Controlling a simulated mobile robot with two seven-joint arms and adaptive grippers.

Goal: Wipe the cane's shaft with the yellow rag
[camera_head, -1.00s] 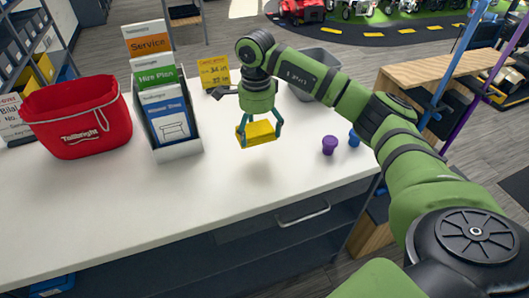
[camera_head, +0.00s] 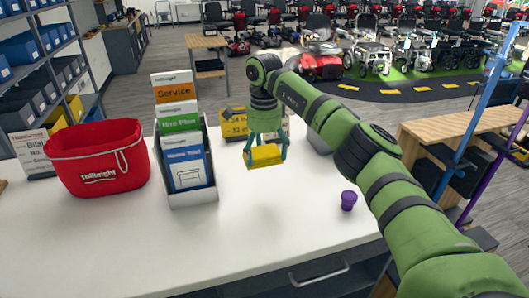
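The yellow rag (camera_head: 264,156) is a folded block between the fingers of my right gripper (camera_head: 267,148). The gripper is shut on it and holds it above the white counter, right of the leaflet holder. A blue cane (camera_head: 471,122) and a purple cane (camera_head: 493,166) slant upright at a wooden-topped stand on the right. Both are apart from the gripper, across my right arm. I cannot tell which cane is the task's. My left gripper is not in view.
The counter's front middle is clear. The wooden-topped stand (camera_head: 455,124) is at right.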

